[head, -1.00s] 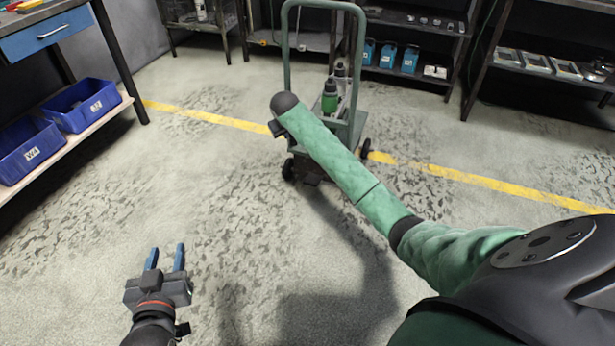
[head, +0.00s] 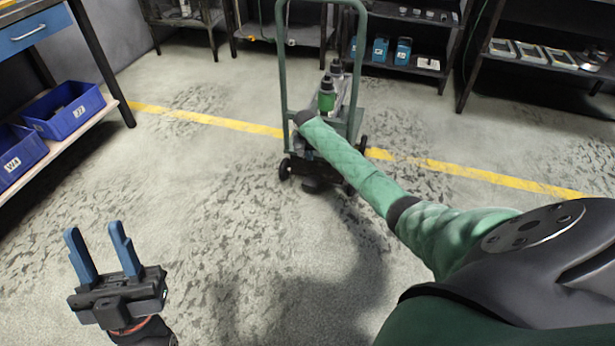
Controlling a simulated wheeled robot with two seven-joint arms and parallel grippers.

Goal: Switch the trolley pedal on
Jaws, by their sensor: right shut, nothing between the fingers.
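The green trolley (head: 357,122) stands in the middle of the floor, its tall tube handle upright. It carries green and dark bottles (head: 327,95). My right forearm reaches across its near side and hides much of its lower front. My left gripper (head: 95,230) is open and empty over bare floor at lower left, away from the trolley.
Blue bins (head: 63,112) sit on a bench shelf at the left. Dark shelves with blue containers (head: 380,49) and trays (head: 530,52) stand along the back. A yellow line (head: 200,118) crosses the floor behind the trolley. The floor in front is clear.

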